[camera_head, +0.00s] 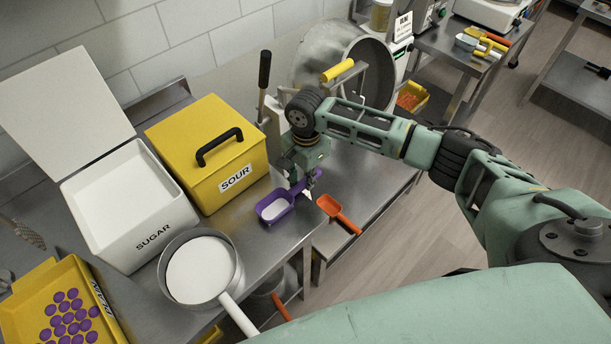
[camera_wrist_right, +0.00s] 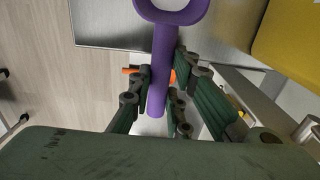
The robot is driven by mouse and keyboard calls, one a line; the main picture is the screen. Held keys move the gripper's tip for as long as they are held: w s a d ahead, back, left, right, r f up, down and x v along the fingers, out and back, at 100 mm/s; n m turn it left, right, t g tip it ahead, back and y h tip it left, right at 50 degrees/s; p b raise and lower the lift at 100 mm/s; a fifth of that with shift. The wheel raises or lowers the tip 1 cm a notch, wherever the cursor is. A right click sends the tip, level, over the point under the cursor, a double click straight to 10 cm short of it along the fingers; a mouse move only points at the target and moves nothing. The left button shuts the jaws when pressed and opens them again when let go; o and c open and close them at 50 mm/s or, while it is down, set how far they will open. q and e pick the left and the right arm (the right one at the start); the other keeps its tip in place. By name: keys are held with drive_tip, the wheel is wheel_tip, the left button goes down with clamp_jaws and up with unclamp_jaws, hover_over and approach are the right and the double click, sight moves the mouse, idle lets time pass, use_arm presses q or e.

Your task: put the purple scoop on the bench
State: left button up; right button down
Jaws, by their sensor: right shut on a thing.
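The purple scoop (camera_head: 275,207) has white powder in its bowl and appears roughly level in the head view. My right gripper (camera_head: 308,181) is shut on its handle. In the right wrist view, the purple handle (camera_wrist_right: 162,66) runs between the fingers of my gripper (camera_wrist_right: 160,98), and only part of the bowl shows at the top. The bowl is over the right end of the steel bench (camera_head: 262,241), while the handle reaches past the bench edge. I cannot tell whether the bowl touches the bench. My left gripper is not in view.
A yellow SOUR box (camera_head: 205,150) with a black handle stands just behind the scoop. The white SUGAR bin (camera_head: 125,205) is open at left. A pot (camera_head: 203,270) of white powder stands nearer. An orange scoop (camera_head: 338,213) lies right of the purple one, on a lower surface.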

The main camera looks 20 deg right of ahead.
drive_tip(key=c, duration=1.6)
unclamp_jaws()
drive_tip(key=shift+c, duration=0.2)
wheel_tip(320, 180, up, 12)
drive_tip(key=b, duration=0.2)
drive_tip(key=shift+r, duration=0.15)
